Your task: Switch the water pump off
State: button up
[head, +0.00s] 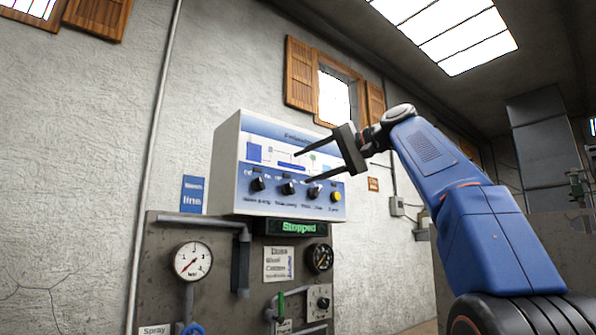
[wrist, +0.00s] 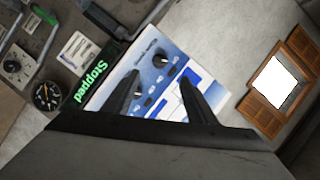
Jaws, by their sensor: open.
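A white control box (head: 226,170) with a blue-and-white front hangs on the wall. Its lower front has a row of three black knobs and a yellow button (head: 336,196). The leftmost knob (head: 258,184) has a small label that seems to read "Water pump"; it also shows in the wrist view (wrist: 161,60). Its exact setting is too small to tell. My gripper (head: 302,168) is open and empty in front of the box. In the wrist view its fingers (wrist: 161,78) overlap the panel, and one partly hides the second knob.
A green "Stopped" display (head: 299,227) is below the box. A pressure gauge (head: 193,261), a black dial (head: 320,257), pipes and a paper notice (head: 279,264) are on the wall board below. A shuttered window (head: 335,95) is above right. Space before the panel looks free.

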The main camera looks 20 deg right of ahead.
jog(key=shift+v, duration=0.95)
jog(key=shift+f, duration=0.15)
jog(key=s+a+f+g+h, duration=0.1)
jog(key=s+a+f+h, duration=0.15)
jog(key=f, duration=0.85)
jog(key=s+a+f+g+h, duration=0.1)
jog(key=s+f, duration=0.2)
jog(key=f, duration=0.8)
jog(key=s+a+f+g+h, duration=0.2)
jog(key=f, duration=0.9)
jog(key=s+f+n+g+h, duration=0.1)
jog(key=s+f, duration=0.6)
jog(key=f, duration=0.6)
jog(key=s+d+f+n+g+h, duration=0.1)
jog(key=s+f+n+h, duration=0.1)
jog(key=s+f, duration=0.5)
jog(key=s+d+f+n+g+h, duration=0.1)
jog(key=s+f, duration=0.7)
jog(key=f, duration=1.2)
jog(key=shift+n+g, duration=0.3)
jog(key=shift+d, duration=0.1)
jog(key=shift+c, duration=0.4)
